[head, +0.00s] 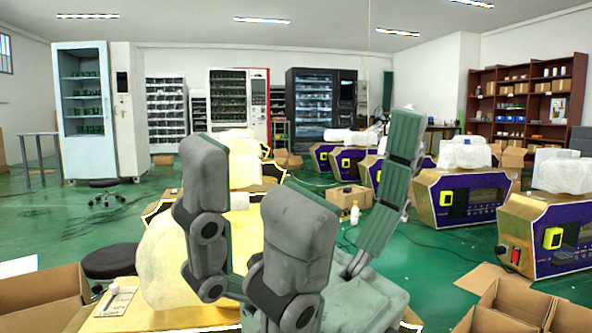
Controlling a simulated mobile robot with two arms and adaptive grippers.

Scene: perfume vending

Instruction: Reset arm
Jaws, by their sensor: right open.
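My right gripper (318,160) fills the lower middle of the head view, close to the camera, with its fingers pointing up. Two grey padded fingers stand on its left side and one long finger with a green ribbed face stands on its right. The fingers are spread wide and nothing is between them. Behind it stands a machine (168,262) with a yellowish wrapped bulk, partly hidden by the fingers. I cannot tell the exact gap between the hand and this machine. My left gripper is not in view.
Open cardboard boxes (45,292) lie at the lower left, and others (500,308) at the lower right. Purple and tan machines (462,196) line the right side. A white bottle (354,214) stands behind the hand. A black stool (108,262) is left.

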